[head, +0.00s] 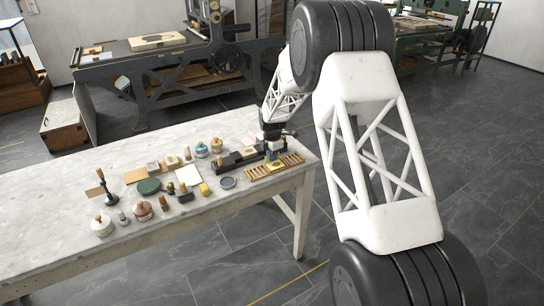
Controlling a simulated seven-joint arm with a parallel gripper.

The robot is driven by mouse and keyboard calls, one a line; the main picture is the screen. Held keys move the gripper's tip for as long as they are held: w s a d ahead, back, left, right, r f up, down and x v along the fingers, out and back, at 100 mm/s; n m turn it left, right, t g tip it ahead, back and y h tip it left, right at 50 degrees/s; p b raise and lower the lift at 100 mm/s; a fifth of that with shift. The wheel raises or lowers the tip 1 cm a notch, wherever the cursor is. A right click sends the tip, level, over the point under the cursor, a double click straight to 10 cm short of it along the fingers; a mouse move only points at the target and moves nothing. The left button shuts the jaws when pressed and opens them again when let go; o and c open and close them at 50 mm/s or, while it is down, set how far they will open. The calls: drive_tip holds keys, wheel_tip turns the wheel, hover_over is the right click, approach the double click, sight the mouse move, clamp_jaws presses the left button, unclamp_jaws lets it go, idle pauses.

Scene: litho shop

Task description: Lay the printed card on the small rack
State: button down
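The small rack (291,161) is a low slatted wooden frame near the right end of the pale stone table. A small pale yellow card (275,166) shows at the middle of the rack, right below my gripper (272,156). It looks flat, at or just above the slats; I cannot tell whether it rests on them or is still touched by the fingers. My gripper points down over the rack, and its fingertips are too small to show whether they are open or shut. The card's print cannot be made out.
A long dark block (229,163) lies just left of the rack. The table's left part (45,200) is clear.

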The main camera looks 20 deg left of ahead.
idle(0.5)
drive_tip(key=c, duration=1.3)
unclamp_jaws()
drive_tip(key=shift+c, duration=1.4)
drive_tip(key=shift+r, duration=0.1)
drive_tip(key=shift+r, duration=2.85)
